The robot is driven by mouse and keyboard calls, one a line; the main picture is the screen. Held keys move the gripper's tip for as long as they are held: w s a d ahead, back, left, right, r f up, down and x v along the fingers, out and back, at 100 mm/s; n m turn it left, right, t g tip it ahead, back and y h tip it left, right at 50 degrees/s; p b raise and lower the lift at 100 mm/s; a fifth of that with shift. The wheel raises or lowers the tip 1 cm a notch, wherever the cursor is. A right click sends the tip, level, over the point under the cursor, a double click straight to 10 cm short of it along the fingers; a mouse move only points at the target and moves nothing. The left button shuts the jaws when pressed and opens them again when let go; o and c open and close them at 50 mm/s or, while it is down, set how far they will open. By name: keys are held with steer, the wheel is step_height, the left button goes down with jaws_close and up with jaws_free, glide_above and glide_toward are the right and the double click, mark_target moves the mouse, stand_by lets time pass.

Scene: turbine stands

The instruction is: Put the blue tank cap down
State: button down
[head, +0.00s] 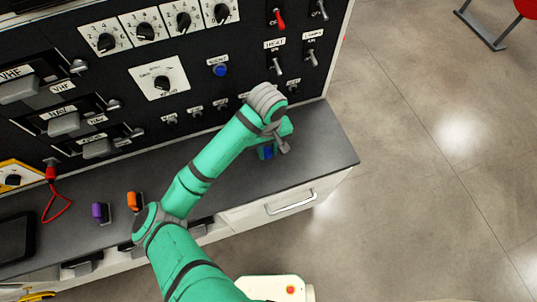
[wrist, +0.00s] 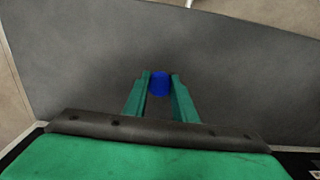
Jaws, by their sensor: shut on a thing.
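The blue tank cap (wrist: 159,84) sits between the two fingertips of my gripper (wrist: 160,80) in the wrist view. The fingers are shut on it. In the head view my gripper (head: 268,152) is over the right part of the dark grey counter (head: 325,150), and a bit of the blue cap (head: 267,153) shows under my wrist. The grey counter surface fills most of the wrist view behind the cap. I cannot tell whether the cap touches the counter.
A black panel with knobs and switches (head: 165,82) rises behind the counter. A purple piece (head: 99,212) and an orange piece (head: 133,201) stand on the counter to the left. A drawer handle (head: 291,203) is on the front. The counter's right end is clear.

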mark_target(268, 153)
steer(key=shift+d+f, duration=0.1)
steer(key=shift+f, duration=1.55)
steer(key=shift+f, duration=0.1)
steer(key=c, duration=1.5)
jaws_free()
steer(key=shift+o, duration=0.2)
